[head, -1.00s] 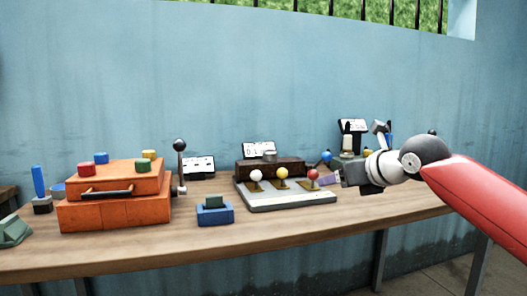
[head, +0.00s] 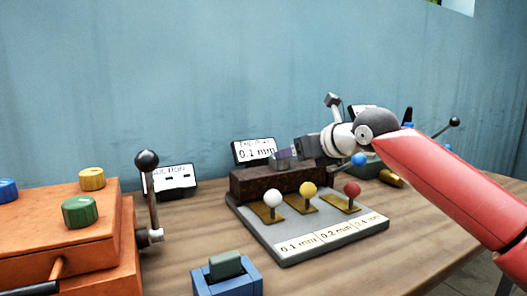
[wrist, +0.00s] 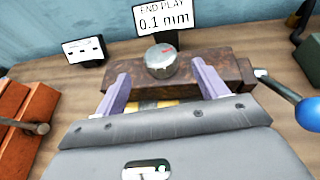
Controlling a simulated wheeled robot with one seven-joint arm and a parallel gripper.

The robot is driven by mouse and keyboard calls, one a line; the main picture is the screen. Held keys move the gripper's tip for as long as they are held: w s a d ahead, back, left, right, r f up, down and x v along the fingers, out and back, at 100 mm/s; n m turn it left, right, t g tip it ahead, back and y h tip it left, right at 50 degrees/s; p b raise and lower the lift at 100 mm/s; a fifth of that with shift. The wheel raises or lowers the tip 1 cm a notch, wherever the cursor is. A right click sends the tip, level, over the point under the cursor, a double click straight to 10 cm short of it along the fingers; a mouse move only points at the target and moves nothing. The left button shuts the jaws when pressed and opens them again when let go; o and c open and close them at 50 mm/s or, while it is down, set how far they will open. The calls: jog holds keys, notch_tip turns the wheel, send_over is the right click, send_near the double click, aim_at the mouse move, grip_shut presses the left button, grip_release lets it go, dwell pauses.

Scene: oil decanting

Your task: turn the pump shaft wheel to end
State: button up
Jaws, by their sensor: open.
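The likely shaft wheel is a round grey metal knob (wrist: 162,62) with a small red mark, on top of a brown rusty block (wrist: 222,70). In the head view the block (head: 250,187) stands at the back of a grey plate, and the knob is hard to make out behind my fingers. My gripper (wrist: 160,72) is open, with its two lilac fingers apart, one on each side of the knob's near side. The knob looks unheld; contact cannot be told. In the head view my gripper (head: 281,157) reaches in from the right over the block.
An "END PLAY 0.1 mm" display (head: 253,151) stands behind the block. White (head: 272,199), yellow (head: 308,189) and red (head: 352,189) knobbed levers stand on the plate (head: 300,250). An orange box (head: 60,240) is left. A blue-knobbed lever (wrist: 307,113) is close right of my gripper.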

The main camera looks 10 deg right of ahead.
jog(key=x, duration=0.8)
jog(key=shift+r, duration=0.1)
jog(key=c, duration=1)
